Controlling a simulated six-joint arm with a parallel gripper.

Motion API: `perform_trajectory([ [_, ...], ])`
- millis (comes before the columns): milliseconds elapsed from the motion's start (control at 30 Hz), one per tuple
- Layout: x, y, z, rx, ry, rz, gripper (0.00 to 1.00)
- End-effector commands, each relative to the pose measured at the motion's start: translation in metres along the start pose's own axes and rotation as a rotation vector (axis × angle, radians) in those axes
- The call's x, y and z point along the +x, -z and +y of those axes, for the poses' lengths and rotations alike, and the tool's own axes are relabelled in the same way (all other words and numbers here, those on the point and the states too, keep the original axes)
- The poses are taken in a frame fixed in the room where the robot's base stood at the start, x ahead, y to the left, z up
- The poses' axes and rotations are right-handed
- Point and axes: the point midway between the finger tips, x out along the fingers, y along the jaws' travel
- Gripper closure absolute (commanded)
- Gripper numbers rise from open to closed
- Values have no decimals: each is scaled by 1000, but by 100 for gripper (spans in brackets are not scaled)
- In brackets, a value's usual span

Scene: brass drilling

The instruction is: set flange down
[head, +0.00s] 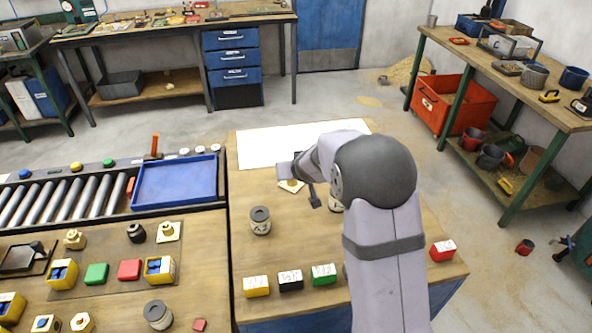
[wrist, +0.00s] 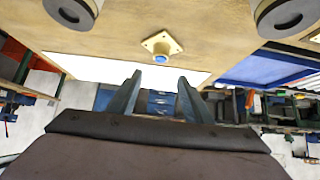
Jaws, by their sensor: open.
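A brass flange (head: 291,186) with a square base lies on the wooden bench, just in front of a white sheet (head: 262,152). In the wrist view the flange (wrist: 161,42) shows its square plate, raised round hub and blue centre, apart from the white sheet (wrist: 95,69). My gripper (wrist: 156,92) is open, with nothing between its two fingers. The flange is beyond the fingertips in that view, clear of them. In the head view my arm hides part of the bench, and the fingers are hard to make out.
A grey-topped canister (head: 260,221) stands in front of the flange; another (head: 335,204) is partly behind my arm. A blue tray (head: 176,180) is at left. Much of the white sheet is bare.

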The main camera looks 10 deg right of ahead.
Motion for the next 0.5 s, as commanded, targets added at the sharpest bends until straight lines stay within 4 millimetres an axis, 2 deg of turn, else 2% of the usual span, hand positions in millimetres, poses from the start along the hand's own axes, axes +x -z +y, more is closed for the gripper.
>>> perform_trajectory([
  [233,-2,-1,-1,-1,2,-2,54],
  [333,-10,-6,-4,-2,21,-19,54],
  [433,-28,-24,-14,-2,64,-70,54],
  [500,-49,-46,-21,-4,101,-132,54],
])
